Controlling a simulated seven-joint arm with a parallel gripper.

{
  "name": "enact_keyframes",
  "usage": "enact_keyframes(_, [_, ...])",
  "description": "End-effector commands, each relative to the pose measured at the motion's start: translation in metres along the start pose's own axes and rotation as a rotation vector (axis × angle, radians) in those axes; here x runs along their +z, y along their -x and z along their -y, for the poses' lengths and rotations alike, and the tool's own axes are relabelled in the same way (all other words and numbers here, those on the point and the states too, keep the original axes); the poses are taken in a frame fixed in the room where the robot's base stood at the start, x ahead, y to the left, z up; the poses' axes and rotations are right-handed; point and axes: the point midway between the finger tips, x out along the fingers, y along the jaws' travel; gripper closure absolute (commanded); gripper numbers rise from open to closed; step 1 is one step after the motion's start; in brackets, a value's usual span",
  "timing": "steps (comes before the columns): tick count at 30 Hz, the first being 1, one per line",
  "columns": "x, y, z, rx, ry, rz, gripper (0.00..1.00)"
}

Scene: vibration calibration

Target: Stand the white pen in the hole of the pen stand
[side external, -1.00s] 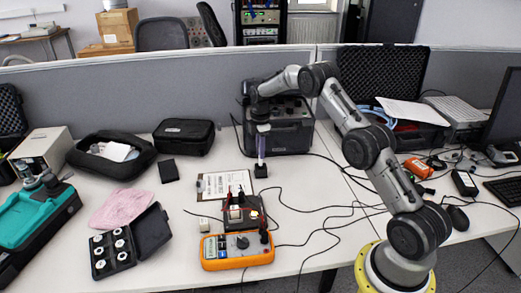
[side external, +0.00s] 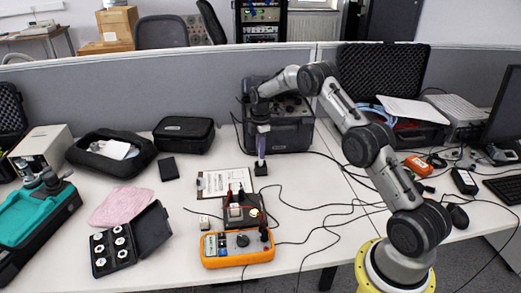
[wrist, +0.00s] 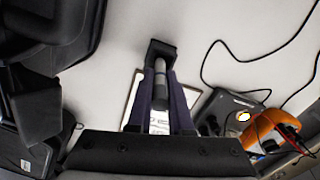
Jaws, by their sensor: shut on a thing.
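My gripper (side external: 262,150) points straight down in the side view, its purple fingers shut on the white pen (side external: 261,160). The pen is upright and mostly hidden by the fingers. In the wrist view the pen (wrist: 160,68) runs between the two fingers (wrist: 161,88), with a dark band lower down. The pen stand (side external: 261,170) is a small black block on the table directly below the gripper; it also shows in the wrist view (wrist: 153,46). The pen's lower end meets or overlaps the stand in both views. I cannot tell how far it is in the hole.
A clipboard with paper (side external: 222,181) lies left of the stand. An orange multimeter (side external: 237,250) and a dark device with leads (side external: 243,212) are in front. A black case (side external: 279,128) stands close behind the gripper. Black cables cross the table to the right.

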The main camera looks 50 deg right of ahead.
Motion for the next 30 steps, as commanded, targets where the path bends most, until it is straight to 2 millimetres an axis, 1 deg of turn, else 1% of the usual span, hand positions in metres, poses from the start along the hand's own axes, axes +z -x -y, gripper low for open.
enact_keyframes(30, [0.000,-0.019,0.000,0.000,0.000,0.000,1.00])
